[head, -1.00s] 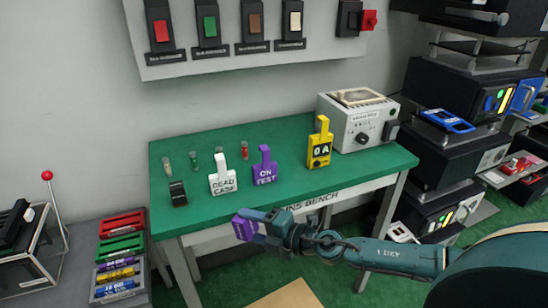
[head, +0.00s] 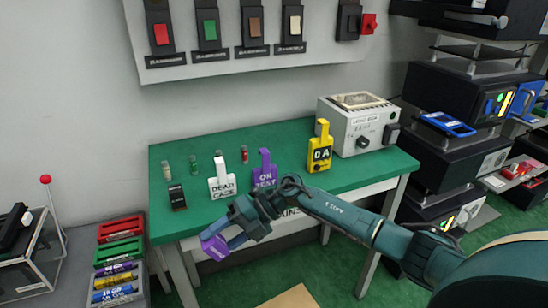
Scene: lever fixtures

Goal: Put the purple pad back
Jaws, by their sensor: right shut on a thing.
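The purple pad (head: 214,246) is held at the fingertips of my right gripper (head: 228,238), which is shut on it. It hangs tilted in front of the green bench's front edge, to the left of the bench's middle. A rack (head: 118,262) at the lower left holds several coloured pads, red and green at the back, then purple, yellow and blue ones. The held pad is to the right of this rack and apart from it. My left gripper is not in view.
The green bench (head: 215,160) carries a white "DEAD CASE" tag (head: 222,184), a purple "ON TEST" tag (head: 264,172), a yellow tag (head: 320,152) and a grey lead box (head: 357,122). A clear-sided case (head: 28,250) with a red-knobbed lever (head: 52,210) stands left of the rack.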

